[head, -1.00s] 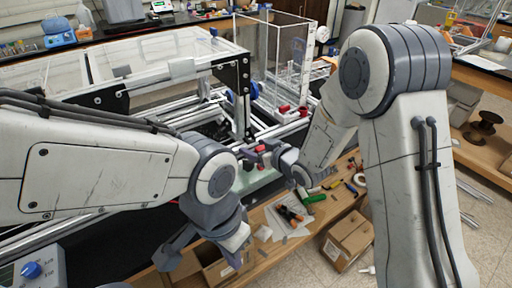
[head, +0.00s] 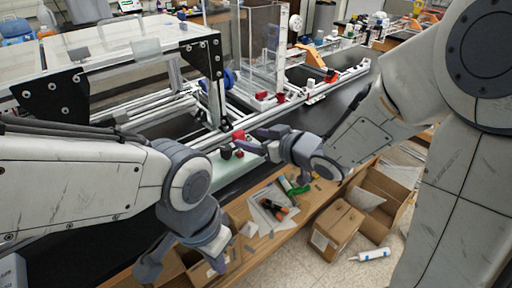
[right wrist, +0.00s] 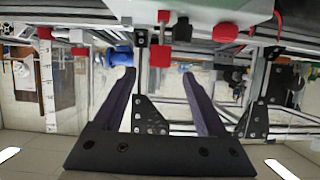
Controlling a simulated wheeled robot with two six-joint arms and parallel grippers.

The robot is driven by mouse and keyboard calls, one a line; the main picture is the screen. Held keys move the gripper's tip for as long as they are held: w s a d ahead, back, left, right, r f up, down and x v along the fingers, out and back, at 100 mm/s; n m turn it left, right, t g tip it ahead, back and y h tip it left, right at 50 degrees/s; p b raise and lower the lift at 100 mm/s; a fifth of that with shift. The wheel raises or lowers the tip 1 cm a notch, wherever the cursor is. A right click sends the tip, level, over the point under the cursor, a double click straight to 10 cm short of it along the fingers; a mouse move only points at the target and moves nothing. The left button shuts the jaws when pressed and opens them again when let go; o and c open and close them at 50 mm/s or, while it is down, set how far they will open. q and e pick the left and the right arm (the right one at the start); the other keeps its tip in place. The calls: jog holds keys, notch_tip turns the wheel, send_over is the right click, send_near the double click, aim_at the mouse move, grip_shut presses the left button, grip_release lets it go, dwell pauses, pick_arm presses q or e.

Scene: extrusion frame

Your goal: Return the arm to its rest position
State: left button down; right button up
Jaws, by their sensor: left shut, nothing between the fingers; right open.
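My right arm comes in from the right in the head view. Its gripper (head: 256,142) is open near the front rail of the extrusion frame (head: 213,140), close to small red and dark parts (head: 238,153). In the right wrist view its two dark fingers (right wrist: 160,90) are spread with nothing held between them; frame parts show beyond. Whether it touches the frame I cannot tell. My left gripper (head: 188,256) is shut and empty, low in the head view, pointing down above the wooden bench front and an open cardboard box (head: 205,270).
Orange-handled tools and a green item (head: 290,185) lie on the wooden surface (head: 315,195). Cardboard boxes (head: 337,225) and a white tube (head: 370,255) are on the floor at right. A clear enclosure (head: 262,45) stands behind the frame.

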jog(key=shift+s+d+r, duration=0.1)
jog(key=shift+s+d, duration=0.05)
dwell(0.5)
jog(key=s+f+g+h+p, duration=0.1)
jog(key=s+g+h, duration=0.2)
jog(key=s, duration=1)
jog(key=s+f+g+h+p, duration=0.1)
jog(key=s+g+h, duration=0.3)
jog(key=s+g, duration=0.4)
jog(key=s+p, duration=0.1)
jog(key=s, duration=0.4)
jog(key=shift+s+d+f, duration=0.25)
jog(key=shift+s+d, duration=0.05)
jog(key=shift+d, duration=0.1)
dwell(0.9)
